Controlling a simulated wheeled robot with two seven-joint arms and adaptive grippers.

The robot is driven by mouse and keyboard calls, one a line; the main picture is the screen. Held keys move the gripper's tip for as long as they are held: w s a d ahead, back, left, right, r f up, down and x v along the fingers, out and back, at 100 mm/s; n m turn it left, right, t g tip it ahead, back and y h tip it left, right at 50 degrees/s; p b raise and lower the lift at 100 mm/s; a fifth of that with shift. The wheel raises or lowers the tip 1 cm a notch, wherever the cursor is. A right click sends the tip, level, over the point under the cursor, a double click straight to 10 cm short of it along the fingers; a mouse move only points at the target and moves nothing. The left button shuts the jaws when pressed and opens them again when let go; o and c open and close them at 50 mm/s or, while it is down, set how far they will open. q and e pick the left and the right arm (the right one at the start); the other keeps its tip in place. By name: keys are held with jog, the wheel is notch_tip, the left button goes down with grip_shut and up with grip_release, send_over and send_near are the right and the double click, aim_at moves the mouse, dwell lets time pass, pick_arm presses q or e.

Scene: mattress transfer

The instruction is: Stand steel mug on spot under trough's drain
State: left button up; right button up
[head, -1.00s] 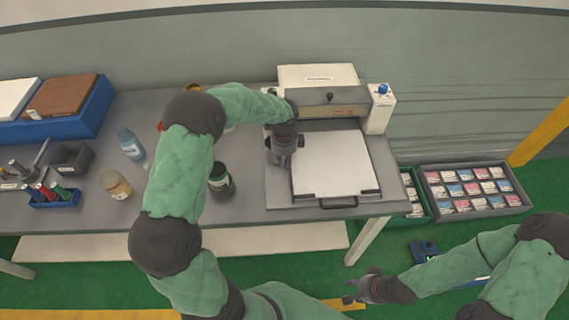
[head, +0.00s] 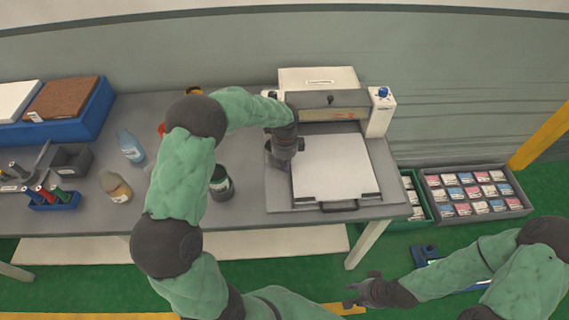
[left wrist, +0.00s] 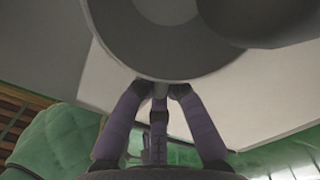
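My left gripper (head: 284,166) is over the grey plate at the left edge of the white sheet, fingers pointing down. In the left wrist view its purple fingers (left wrist: 160,88) come together at the edge of a round grey thing, which looks like the steel mug (left wrist: 215,62); they seem shut on it. The mug is cut off by that view's top edge. I cannot make it out in the head view, where my gripper and arm cover that area. I cannot pick out a trough, drain or marked spot. My right gripper (head: 360,291) is open and empty, low over the floor.
A white machine (head: 381,113) with a flat white sheet (head: 335,165) stands on the grey table (head: 244,202). A dark green-labelled jar (head: 221,183), an amber bottle (head: 115,187) and a clear blue bottle (head: 130,146) stand left. Boxes of cards (head: 477,190) lie right, beyond the table.

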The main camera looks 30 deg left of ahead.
pick_arm(q)
jog(key=o, duration=0.4)
notch_tip(320, 180, up, 12)
dwell(0.5)
